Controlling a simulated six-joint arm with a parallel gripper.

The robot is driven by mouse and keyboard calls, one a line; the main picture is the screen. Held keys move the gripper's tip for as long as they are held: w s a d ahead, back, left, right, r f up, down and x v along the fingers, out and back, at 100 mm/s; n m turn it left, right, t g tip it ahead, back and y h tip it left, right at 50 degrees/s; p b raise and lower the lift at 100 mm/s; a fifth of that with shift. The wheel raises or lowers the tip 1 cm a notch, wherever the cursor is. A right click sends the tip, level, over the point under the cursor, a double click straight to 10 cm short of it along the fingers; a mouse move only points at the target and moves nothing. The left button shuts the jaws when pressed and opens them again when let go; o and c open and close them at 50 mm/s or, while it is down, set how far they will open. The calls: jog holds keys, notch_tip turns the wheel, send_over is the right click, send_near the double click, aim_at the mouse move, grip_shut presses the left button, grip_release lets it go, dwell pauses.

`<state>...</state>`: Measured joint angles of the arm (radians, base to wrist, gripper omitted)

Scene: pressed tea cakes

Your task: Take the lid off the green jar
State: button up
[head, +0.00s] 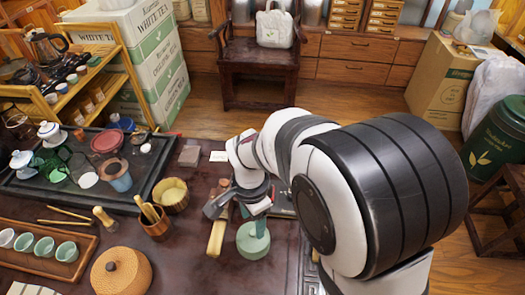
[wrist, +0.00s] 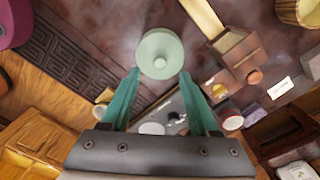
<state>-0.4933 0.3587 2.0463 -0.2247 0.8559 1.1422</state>
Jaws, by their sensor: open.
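The pale green jar (head: 253,243) stands on the dark table near its front, below my gripper. From above, in the wrist view, its round lid (wrist: 150,66) with a small pale knob in the middle shows; the lid hides the jar's body. My gripper (wrist: 160,76) is open and empty, its two teal fingers apart. In the wrist view the lid lies just beyond and between the fingertips, and I see no contact. In the head view my gripper (head: 252,217) is over the jar and partly covers it.
A wooden scoop-like piece (head: 216,238) lies close left of the jar. A cup of wooden tools (head: 156,229), a bamboo bowl (head: 172,195) and a round woven box (head: 121,274) stand further left. A black tea tray (head: 118,203) holds teaware. The table right of the jar is partly hidden by my arm.

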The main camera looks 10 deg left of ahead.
aim_at(253, 232)
notch_tip(253, 232, down, 5)
jog(key=shift+r, duration=0.3)
grip_shut()
